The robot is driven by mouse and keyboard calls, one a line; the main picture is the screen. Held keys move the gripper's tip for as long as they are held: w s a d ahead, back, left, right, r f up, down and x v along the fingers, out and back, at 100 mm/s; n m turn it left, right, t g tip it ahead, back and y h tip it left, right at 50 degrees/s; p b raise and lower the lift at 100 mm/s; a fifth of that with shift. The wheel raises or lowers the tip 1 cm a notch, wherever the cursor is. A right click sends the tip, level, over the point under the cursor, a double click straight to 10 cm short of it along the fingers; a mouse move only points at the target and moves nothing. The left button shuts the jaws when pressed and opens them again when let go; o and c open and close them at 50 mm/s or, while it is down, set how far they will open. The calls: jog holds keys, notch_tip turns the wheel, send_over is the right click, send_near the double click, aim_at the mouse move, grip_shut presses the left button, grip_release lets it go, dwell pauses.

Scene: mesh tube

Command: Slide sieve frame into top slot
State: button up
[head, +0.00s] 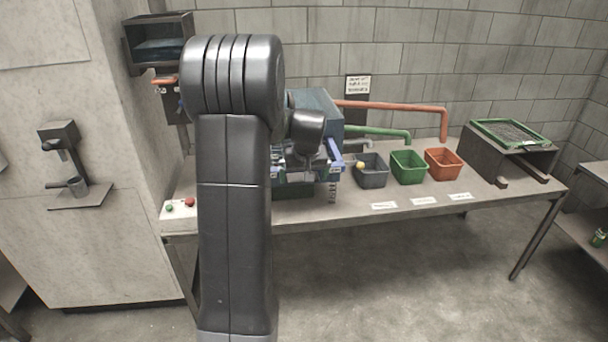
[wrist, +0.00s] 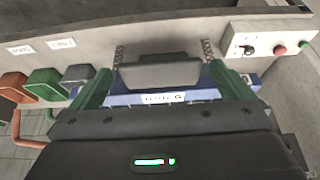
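A green sieve frame (head: 510,133) with grey mesh lies on a dark stand (head: 490,160) at the right end of the bench. The blue sieving machine (head: 320,105) stands at the bench's middle, partly hidden by my arm.
Grey (head: 372,177), green (head: 408,166) and orange (head: 443,163) bins stand between the machine and the stand. An orange pipe (head: 395,106) and a green pipe (head: 375,131) reach over them. A button box (head: 180,206) sits at the bench's left end.

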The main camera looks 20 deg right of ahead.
jog(key=shift+r, duration=0.1)
jog(key=b+v, duration=0.2)
jog(key=v, duration=1.1)
jog(key=shift+s+r, duration=0.2)
jog(key=shift+r, duration=0.1)
jog(key=p+x, duration=0.1)
jog(key=x, duration=1.2)
jog(key=shift+f+p, duration=0.4)
jog(key=shift+w+r, duration=0.1)
